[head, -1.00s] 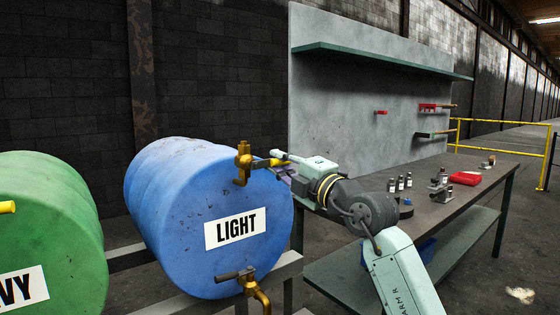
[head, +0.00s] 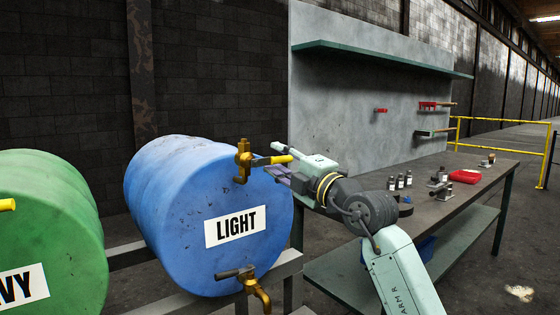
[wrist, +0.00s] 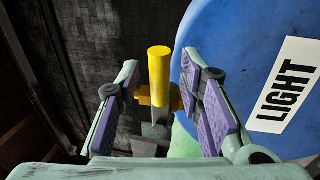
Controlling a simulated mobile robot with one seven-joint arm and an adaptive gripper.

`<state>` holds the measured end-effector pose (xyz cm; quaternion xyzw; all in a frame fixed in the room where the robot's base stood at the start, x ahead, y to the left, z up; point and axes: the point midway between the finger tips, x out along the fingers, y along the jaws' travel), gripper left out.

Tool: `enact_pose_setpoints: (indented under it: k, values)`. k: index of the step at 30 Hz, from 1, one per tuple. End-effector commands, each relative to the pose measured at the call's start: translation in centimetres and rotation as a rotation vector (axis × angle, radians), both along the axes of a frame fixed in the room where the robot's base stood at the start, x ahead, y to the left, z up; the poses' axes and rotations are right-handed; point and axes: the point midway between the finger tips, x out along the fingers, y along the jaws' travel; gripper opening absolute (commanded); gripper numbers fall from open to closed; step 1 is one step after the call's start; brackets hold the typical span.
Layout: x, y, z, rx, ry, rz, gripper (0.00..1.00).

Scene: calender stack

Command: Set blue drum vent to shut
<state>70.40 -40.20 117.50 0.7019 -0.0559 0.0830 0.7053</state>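The blue drum (head: 180,190), labelled LIGHT, lies on its side on a rack. Its vent is a brass fitting (head: 243,163) at the top of the drum face, with a yellow-ended handle (head: 280,160) pointing roughly level to the right. In the wrist view the yellow handle (wrist: 159,68) stands between my fingers, with a gap on each side. My gripper (head: 277,159) is open around the handle, one finger above and one below. The wrist view also shows my gripper (wrist: 161,75) with its purple pads apart. The drum's face (wrist: 235,60) is close beside the right finger.
A brass tap (head: 255,287) sits at the bottom of the blue drum face. A green drum (head: 50,220) lies to the left. A workbench (head: 440,205) with bottles and a red tray (head: 465,177) stands to the right, below a grey panel (head: 350,95).

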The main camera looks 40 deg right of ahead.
Motion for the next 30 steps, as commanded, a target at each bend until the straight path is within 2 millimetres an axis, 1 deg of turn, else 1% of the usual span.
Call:
enact_pose_setpoints:
  k: [5, 8, 11, 21, 25, 30]
  values:
    - [0.0, 0.0, -0.1, 0.0, 0.001, -0.001, 0.34]
    - [-0.5, -0.1, -0.2, 0.0, 0.001, -0.002, 0.34]
    - [-1.8, -0.2, -0.4, 0.002, 0.0, -0.003, 0.34]
    - [-8.7, -0.5, -1.8, 0.001, -0.001, -0.003, 0.34]
    - [-10.6, -0.5, -2.1, 0.0, -0.001, -0.002, 0.34]
    - [-11.7, -0.5, -2.4, 0.0, 0.001, 0.0, 0.34]
